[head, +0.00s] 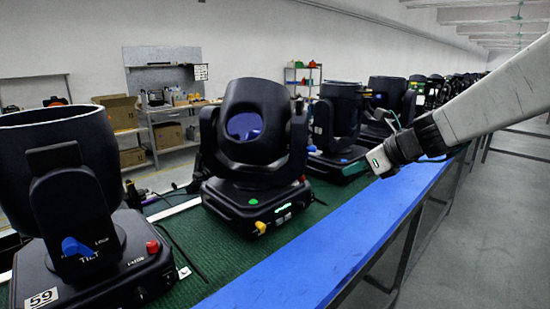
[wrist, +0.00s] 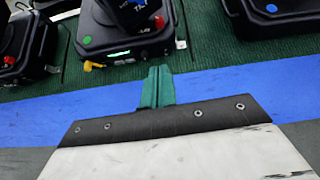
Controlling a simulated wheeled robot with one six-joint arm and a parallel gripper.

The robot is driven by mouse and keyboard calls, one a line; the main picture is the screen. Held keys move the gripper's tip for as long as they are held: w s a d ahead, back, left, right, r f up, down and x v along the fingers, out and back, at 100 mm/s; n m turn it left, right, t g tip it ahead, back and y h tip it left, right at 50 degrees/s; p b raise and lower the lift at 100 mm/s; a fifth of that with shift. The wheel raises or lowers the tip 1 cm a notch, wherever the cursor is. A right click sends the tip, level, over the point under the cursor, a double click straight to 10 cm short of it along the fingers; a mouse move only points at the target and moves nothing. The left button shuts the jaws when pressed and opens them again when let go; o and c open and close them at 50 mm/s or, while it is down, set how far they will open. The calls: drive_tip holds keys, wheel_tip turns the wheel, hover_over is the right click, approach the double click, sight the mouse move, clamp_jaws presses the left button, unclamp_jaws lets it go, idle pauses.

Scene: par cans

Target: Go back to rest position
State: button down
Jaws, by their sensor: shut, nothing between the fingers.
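My gripper (head: 378,161) hangs at the end of my pale arm, at the right of the head view. It is above the blue strip along the bench's front edge and apart from the par cans. In the wrist view its green fingers (wrist: 160,72) are shut together with nothing between them. The nearest par cans stand upright on the green bench top: one at the left (head: 70,190) and one in the middle (head: 258,135). Behind my gripper's side is another par can (head: 340,120).
The blue strip (head: 330,255) runs along the green bench top (head: 200,245). More par cans line the bench into the distance. Shelves with boxes (head: 118,112) stand at the back left. The grey floor (head: 485,240) at the right is clear.

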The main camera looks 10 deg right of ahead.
drive_tip(key=s+f+n+g+h, duration=0.2)
drive_tip(key=s+n+g+h, duration=0.1)
drive_tip(key=s+n, duration=1.1)
drive_tip(key=s+a+f+n+g+h, duration=0.1)
drive_tip(key=s+f+n+g+h, duration=0.2)
drive_tip(key=s+n, duration=1.1)
drive_tip(key=s+g, duration=0.1)
drive_tip(key=s, duration=0.2)
drive_tip(key=shift+s, duration=0.25)
